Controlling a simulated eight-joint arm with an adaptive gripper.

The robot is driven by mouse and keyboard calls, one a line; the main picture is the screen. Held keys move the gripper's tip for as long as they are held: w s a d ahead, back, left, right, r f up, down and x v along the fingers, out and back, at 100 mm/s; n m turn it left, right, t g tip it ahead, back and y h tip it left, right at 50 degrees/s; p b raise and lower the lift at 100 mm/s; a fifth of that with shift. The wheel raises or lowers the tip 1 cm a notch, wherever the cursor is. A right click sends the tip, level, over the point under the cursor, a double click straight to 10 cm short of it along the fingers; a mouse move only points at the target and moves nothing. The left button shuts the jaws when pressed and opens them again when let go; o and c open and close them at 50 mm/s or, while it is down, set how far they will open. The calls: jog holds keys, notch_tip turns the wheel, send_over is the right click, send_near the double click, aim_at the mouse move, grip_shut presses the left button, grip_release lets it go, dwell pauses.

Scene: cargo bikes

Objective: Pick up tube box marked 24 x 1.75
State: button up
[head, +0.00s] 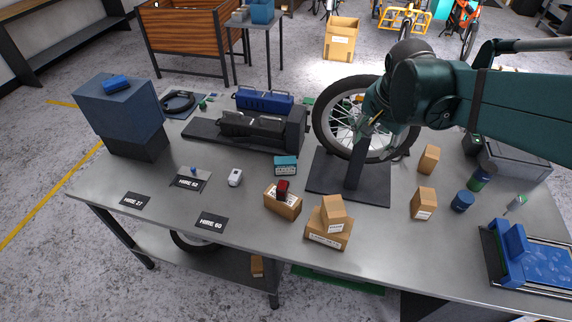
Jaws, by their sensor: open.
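Several cardboard boxes stand on the grey workbench (150,195), with labels too small to read, so I cannot tell which is marked 24 x 1.75. One box (283,207) at the middle front has a small red and black item (283,187) on it. To its right, a smaller box (333,208) rests on a wider box (327,238). Further right stand another box (423,204) and, behind it, a plain-looking box (429,159). My gripper (368,128) is open above the bench, in front of the wheel, apart from these boxes; its fingers are hard to make out.
A spoked wheel (322,118) stands upright on a dark stand (350,190) behind the boxes. A teal box (285,165) lies left of the stand. Blue and green cans (462,201) and a blue fixture (515,255) are at right. The front left has HIRE signs (211,222).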

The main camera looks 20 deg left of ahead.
jog(key=w+a+f+m+g, duration=0.1)
jog(key=w+a+f+m, duration=0.1)
jog(key=w+a+f, duration=0.35)
jog(key=m+g+h, duration=0.2)
jog(key=m, duration=0.4)
send_over(285, 160)
jog(key=f, duration=1.6)
jog(key=shift+a+f+p, duration=0.15)
jog(key=shift+a+p, duration=0.1)
jog(key=shift+p, duration=0.1)
jog(key=shift+s+a+f, duration=0.1)
jog(key=shift+a+f, duration=0.3)
jog(key=shift+f, duration=0.05)
jog(key=shift+f, duration=0.1)
jog(key=shift+d+f, duration=0.25)
jog(key=shift+f, duration=0.9)
jog(key=shift+f, duration=0.1)
jog(key=shift+d+f, duration=0.25)
jog(key=shift+f, duration=1)
jog(key=shift+d+f, duration=0.2)
jog(key=shift+f, duration=1)
